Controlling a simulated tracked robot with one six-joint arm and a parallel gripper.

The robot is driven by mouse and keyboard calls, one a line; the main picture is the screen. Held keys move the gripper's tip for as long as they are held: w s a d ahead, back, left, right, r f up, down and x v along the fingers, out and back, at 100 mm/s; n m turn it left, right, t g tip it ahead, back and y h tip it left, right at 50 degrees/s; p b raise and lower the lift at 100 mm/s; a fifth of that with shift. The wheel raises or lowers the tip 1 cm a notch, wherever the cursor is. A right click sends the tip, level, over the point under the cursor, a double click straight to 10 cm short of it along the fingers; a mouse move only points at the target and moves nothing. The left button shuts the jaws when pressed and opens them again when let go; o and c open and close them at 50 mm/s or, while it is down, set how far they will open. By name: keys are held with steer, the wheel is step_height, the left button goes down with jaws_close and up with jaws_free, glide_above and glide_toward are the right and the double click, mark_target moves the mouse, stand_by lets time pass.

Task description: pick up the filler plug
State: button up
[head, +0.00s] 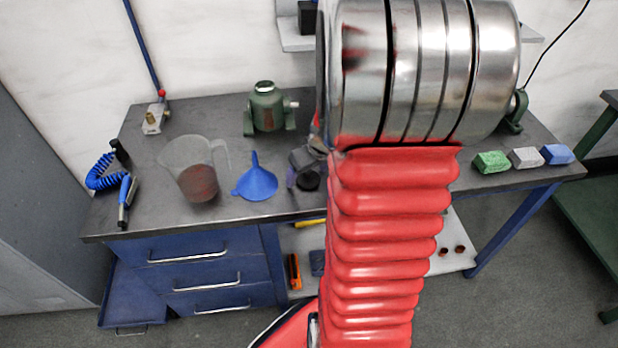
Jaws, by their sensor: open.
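I cannot make out a filler plug for certain in the head view. My red ribbed arm with its metal drum fills the middle and hides part of the workbench (240,208), so the plug may be behind it. A green jack-like device (267,108) stands upright on the bench, left of the arm. My gripper cannot be made out; the arm covers the area where it may be. A dark part with a round opening (307,172) shows at the arm's left edge; I cannot tell what it is.
A clear jug (196,172), a blue funnel (256,180) and a coiled blue air hose (102,172) occupy the bench's left. Green (491,162), grey (525,157) and blue (557,154) blocks lie at right. Small brownish pieces (452,250) lie on the lower shelf.

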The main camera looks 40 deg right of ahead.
mark_target(309, 172)
stand_by(0.3)
steer(key=c, duration=1.1)
steer(key=shift+r, duration=0.1)
steer(key=shift+c, duration=0.2)
step_height(309, 172, up, 10)
steer(key=shift+f, duration=0.1)
steer(key=shift+s, duration=0.15)
stand_by(0.3)
